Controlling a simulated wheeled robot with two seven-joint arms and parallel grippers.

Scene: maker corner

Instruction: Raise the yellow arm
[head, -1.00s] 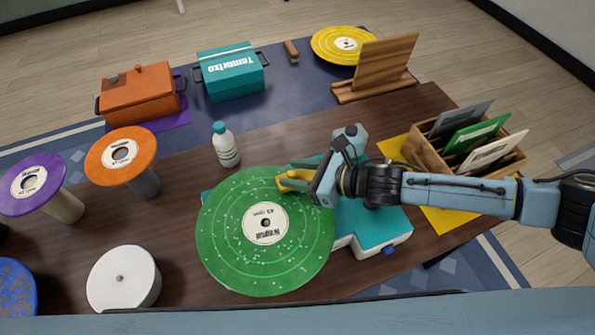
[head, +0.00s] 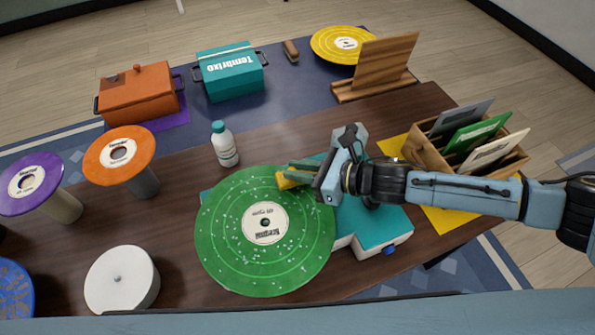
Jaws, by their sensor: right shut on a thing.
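The yellow arm (head: 286,181) shows as a short yellow piece over the upper right edge of the green record (head: 235,240). The record lies on a teal and white record player (head: 375,228). My right gripper (head: 296,177) is shut on the yellow arm, and its fingers and wrist hide most of it. I cannot tell how far the piece stands above the record. My left gripper is not in view.
A white bottle (head: 225,146) stands behind the record. An orange record on a stand (head: 118,150), a purple one (head: 30,182) and a white round platter (head: 122,280) are at left. A wooden crate of sleeves (head: 425,155) is at right.

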